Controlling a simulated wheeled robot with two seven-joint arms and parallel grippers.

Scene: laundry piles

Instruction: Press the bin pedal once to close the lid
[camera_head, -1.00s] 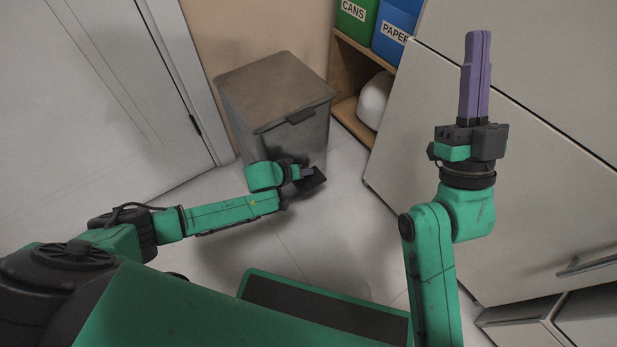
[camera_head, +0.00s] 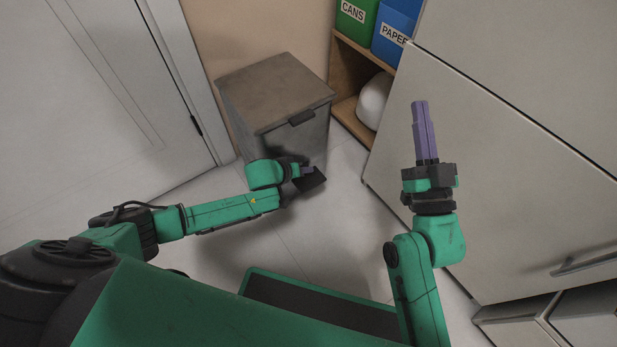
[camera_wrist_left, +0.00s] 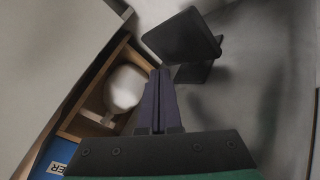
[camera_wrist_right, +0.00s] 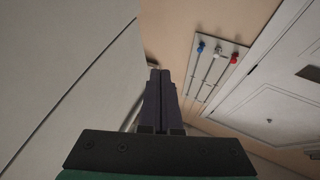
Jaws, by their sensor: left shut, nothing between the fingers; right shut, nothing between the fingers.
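The grey metal bin (camera_head: 275,95) stands in the corner with its lid (camera_head: 270,88) down. Its black pedal (camera_head: 313,182) sticks out low at the front; it also shows in the left wrist view (camera_wrist_left: 180,36). My left gripper (camera_head: 308,171) is shut and empty, at the pedal in the head view. In the left wrist view its purple fingertips (camera_wrist_left: 159,74) lie just beside the pedal's edge; I cannot tell whether they touch. My right gripper (camera_head: 420,104) is shut and empty, raised in front of the pale cabinet, away from the bin.
A wooden shelf (camera_head: 345,66) beside the bin holds a green CANS box (camera_head: 355,22), a blue PAPER box (camera_head: 396,30) and a white rounded object (camera_head: 375,100). A door (camera_head: 110,90) is on the left. Large pale cabinet fronts (camera_head: 490,150) close off the right. Floor in front of the bin is clear.

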